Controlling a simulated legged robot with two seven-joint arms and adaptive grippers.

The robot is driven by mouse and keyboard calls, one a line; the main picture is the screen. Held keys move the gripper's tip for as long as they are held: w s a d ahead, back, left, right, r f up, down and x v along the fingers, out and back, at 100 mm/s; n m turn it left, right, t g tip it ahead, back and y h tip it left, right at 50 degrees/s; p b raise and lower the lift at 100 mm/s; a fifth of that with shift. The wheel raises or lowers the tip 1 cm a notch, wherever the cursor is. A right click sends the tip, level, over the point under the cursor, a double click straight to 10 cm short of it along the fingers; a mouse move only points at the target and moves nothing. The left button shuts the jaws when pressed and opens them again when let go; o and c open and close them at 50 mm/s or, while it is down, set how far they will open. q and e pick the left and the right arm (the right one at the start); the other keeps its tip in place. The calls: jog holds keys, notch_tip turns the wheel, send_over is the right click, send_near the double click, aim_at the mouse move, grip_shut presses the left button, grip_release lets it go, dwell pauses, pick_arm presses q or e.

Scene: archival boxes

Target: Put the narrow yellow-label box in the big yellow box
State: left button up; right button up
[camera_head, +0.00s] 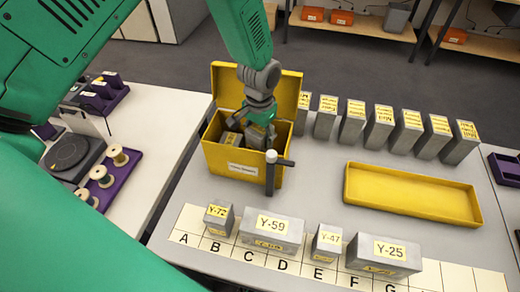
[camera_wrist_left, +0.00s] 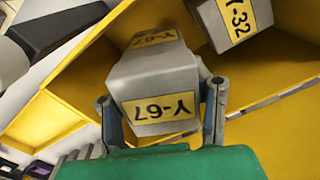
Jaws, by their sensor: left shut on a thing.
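The big yellow box (camera_head: 222,166) stands open on the table with its back panel raised and a white label on its front. My left gripper (camera_head: 259,124) points down into it, shut on a narrow grey box with a yellow label (camera_head: 256,140). In the left wrist view this held box (camera_wrist_left: 158,88) reads Y-67, and the gripper's fingers (camera_wrist_left: 162,112) are on its two sides. Another grey box (camera_head: 232,140) lies inside the yellow box; its label reads Y-32 in the wrist view (camera_wrist_left: 232,20). Whether the held box touches the floor is hidden.
A dark upright post with a white top (camera_head: 270,172) stands at the yellow box's front. Labelled grey boxes, including Y-59 (camera_head: 270,232), stand along a lettered strip (camera_head: 457,278). A shallow yellow tray (camera_head: 410,212) lies right, before a row of grey boxes (camera_head: 378,130).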

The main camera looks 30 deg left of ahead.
pick_arm(q)
jog(key=f, duration=0.1)
jog(key=a+f, duration=0.1)
jog(key=f, duration=0.1)
jog(key=shift+a, duration=0.1)
notch_tip(320, 180, down, 4)
jog(key=shift+r+p, duration=0.2)
jog(key=shift+p, duration=0.1)
jog(key=shift+f, duration=0.25)
jog(key=shift+d+r, duration=0.1)
jog(key=shift+d, duration=0.3)
pick_arm(e)
jog(key=shift+a+r, duration=0.15)
jog(key=shift+r, duration=0.15)
pick_arm(q)
jog(key=o, duration=1.1)
jog(key=shift+a, duration=0.1)
jog(key=shift+a+f, duration=0.2)
pick_arm(e)
jog(key=shift+a+r, duration=0.1)
jog(key=shift+a, duration=0.15)
jog(key=shift+a, duration=0.1)
